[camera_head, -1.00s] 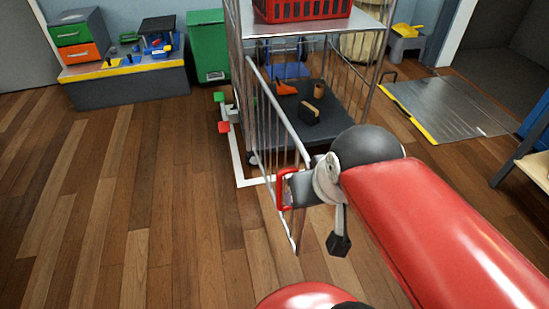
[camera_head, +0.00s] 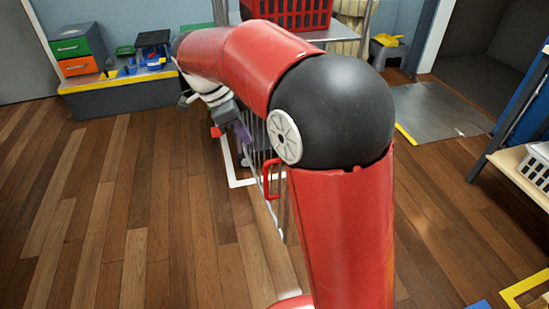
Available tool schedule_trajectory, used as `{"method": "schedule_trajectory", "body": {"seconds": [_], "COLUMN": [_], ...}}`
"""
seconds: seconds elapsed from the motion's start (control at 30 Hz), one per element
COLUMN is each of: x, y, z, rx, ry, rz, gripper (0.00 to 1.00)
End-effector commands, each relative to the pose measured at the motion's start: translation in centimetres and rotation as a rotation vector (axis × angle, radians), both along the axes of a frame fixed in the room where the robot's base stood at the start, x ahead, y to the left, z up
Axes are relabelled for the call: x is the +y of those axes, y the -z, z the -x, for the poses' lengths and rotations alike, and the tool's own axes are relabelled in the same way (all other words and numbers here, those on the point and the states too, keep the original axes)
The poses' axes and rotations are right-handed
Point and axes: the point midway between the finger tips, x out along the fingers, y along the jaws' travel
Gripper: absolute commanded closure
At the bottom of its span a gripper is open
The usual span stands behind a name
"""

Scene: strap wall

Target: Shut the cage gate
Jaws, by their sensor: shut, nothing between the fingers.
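The cage gate (camera_head: 258,152) is a panel of thin grey bars with a red handle (camera_head: 272,180) at its near edge. It stands open, swung out from the cage toward me. The wire cage shows only by its grey shelf (camera_head: 325,37); most of its opening is hidden behind my red arm. My arm reaches up and over to the left, across the front of the cage. My gripper (camera_head: 242,132), with a purplish tip, is at the left side of the gate, beyond the handle. It is shut and empty. I cannot tell whether it touches the bars.
A red basket (camera_head: 290,12) sits on the cage shelf. A low bench with drawers (camera_head: 75,66) stands at the back left. A grey ramp plate (camera_head: 440,112) lies at the right, and a shelf with a white basket (camera_head: 537,165) is nearer. The wooden floor at left is clear.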

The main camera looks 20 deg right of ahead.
Motion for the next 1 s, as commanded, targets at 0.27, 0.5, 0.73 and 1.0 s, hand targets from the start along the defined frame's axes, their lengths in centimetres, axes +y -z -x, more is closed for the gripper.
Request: {"method": "schedule_trajectory", "body": {"seconds": [0.27, 0.5, 0.73, 1.0], "x": [-1.3, -3.3, -6.2, -7.6], "y": [3.4, 8.3, 9.1, 9.2], "z": [0.1, 0.4, 0.7, 0.8], "rx": [0.002, 0.003, -0.003, -0.002], "ry": [0.012, 0.011, 0.013, 0.009], "rz": [0.004, 0.004, 0.001, 0.001], "gripper": [1.0, 1.0, 1.0, 1.0]}}
